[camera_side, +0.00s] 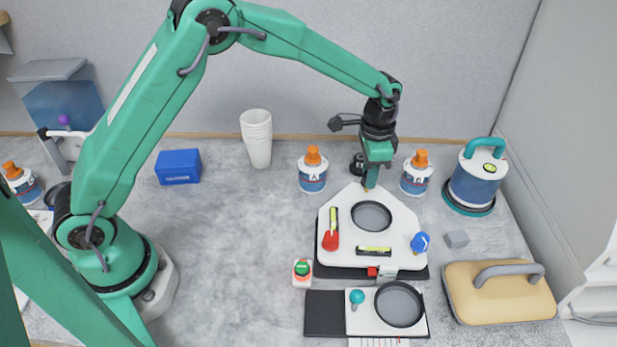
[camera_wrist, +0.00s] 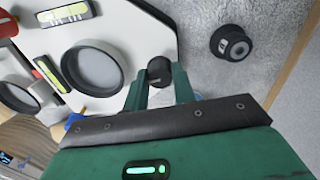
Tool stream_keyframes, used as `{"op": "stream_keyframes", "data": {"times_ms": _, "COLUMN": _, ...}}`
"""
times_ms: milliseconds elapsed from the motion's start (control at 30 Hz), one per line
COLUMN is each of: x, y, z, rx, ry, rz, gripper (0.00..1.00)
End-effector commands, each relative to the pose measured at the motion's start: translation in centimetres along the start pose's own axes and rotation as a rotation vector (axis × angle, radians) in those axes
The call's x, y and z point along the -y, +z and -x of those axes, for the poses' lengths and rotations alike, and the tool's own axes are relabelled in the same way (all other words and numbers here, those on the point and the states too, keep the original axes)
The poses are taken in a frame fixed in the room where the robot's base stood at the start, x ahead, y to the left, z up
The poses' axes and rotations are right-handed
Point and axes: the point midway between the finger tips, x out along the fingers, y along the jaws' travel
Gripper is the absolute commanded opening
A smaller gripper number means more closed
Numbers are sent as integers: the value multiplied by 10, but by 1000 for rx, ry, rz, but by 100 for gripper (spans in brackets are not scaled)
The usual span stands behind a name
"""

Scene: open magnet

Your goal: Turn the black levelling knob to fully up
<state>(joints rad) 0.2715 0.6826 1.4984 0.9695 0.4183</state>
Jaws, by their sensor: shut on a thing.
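The black levelling knob (camera_wrist: 160,70) shows in the wrist view at the edge of the white plate (camera_wrist: 120,35), between the two green fingers of my gripper (camera_wrist: 160,85). My gripper (camera_side: 371,182) points straight down at the far corner of the plate in the side view and is shut on the knob. The fingers hide the knob there, and its pointer or marking cannot be made out. The white plate (camera_side: 395,217) also carries a red knob (camera_side: 331,240), a blue knob (camera_side: 420,242), two yellow-green level vials and a round dark-rimmed dish (camera_side: 371,215).
A small black cylinder (camera_wrist: 232,42) stands just beyond the plate. Bottles with orange caps (camera_side: 313,170) (camera_side: 415,174) flank my gripper. A second dish (camera_side: 399,304), a green button (camera_side: 302,270) and a tan case (camera_side: 500,300) lie nearer the front.

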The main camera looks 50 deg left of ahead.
Motion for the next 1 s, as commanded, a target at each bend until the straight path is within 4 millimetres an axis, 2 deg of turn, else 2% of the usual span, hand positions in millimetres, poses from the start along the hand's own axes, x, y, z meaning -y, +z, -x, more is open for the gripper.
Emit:
{"op": "stream_keyframes", "data": {"times_ms": 300, "x": 1, "y": 0, "z": 1, "rx": -6, "ry": -2, "rz": 182, "gripper": 3}}
{"op": "stream_keyframes", "data": {"times_ms": 667, "x": 1, "y": 0, "z": 1, "rx": -7, "ry": -2, "rz": 210, "gripper": 3}}
{"op": "stream_keyframes", "data": {"times_ms": 700, "x": 1, "y": -1, "z": 1, "rx": -7, "ry": -2, "rz": 210, "gripper": 28}}
{"op": "stream_keyframes", "data": {"times_ms": 800, "x": 1, "y": 0, "z": 1, "rx": -7, "ry": -2, "rz": 209, "gripper": 48}}
{"op": "stream_keyframes", "data": {"times_ms": 1000, "x": 0, "y": 0, "z": 1, "rx": -6, "ry": -2, "rz": 209, "gripper": 48}}
